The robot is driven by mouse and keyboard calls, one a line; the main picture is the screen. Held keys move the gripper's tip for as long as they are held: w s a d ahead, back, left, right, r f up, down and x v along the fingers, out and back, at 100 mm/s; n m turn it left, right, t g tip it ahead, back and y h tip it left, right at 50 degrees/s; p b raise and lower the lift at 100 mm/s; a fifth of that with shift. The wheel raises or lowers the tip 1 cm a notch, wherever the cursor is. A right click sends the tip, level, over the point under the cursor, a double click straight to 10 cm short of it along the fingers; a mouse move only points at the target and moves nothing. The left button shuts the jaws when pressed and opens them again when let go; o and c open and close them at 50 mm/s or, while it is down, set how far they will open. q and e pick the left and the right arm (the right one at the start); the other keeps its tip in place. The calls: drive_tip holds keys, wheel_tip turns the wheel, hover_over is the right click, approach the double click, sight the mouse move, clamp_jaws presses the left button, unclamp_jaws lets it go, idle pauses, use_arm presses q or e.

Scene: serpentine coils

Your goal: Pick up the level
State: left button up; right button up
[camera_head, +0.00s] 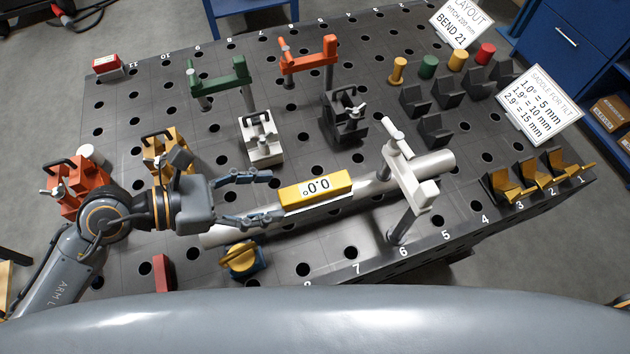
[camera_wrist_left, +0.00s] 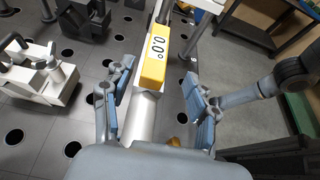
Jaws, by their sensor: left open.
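The level (camera_head: 315,189) is a yellow bar with a white display reading 0.0°. It rests on top of a light metal tube (camera_head: 365,190) that lies across the dark perforated table. My left gripper (camera_head: 262,197) comes in from the left, open, with its fingers near the level's left end. In the left wrist view the level (camera_wrist_left: 155,62) is straight ahead, and the fingers of the gripper (camera_wrist_left: 158,98) stand on either side of the tube (camera_wrist_left: 142,115), short of the level's near end. I see nothing between the fingers holding it. My right gripper does not show.
A white clamp (camera_head: 420,190) spans the tube right of the level. White (camera_head: 261,148) and black (camera_head: 345,125) fixtures stand behind, with green (camera_head: 222,75) and orange (camera_head: 308,55) clamps farther back. A blue and yellow piece (camera_head: 241,262) sits in front of the tube's left end.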

sight(310, 189)
use_arm(q)
drive_tip(key=p+x, duration=0.1)
drive_tip(key=x, duration=0.3)
drive_tip(key=shift+w+d, duration=0.2)
drive_tip(key=shift+w+d+f, duration=0.15)
drive_tip(key=shift+d, duration=0.2)
drive_tip(key=p+x, duration=0.2)
drive_tip(key=x, duration=0.2)
drive_tip(key=shift+w+f, duration=0.1)
drive_tip(key=shift+w+d+f, duration=0.1)
drive_tip(key=shift+d+f, duration=0.15)
drive_tip(key=shift+d, duration=0.05)
drive_tip(key=shift+a, duration=0.1)
clamp_jaws()
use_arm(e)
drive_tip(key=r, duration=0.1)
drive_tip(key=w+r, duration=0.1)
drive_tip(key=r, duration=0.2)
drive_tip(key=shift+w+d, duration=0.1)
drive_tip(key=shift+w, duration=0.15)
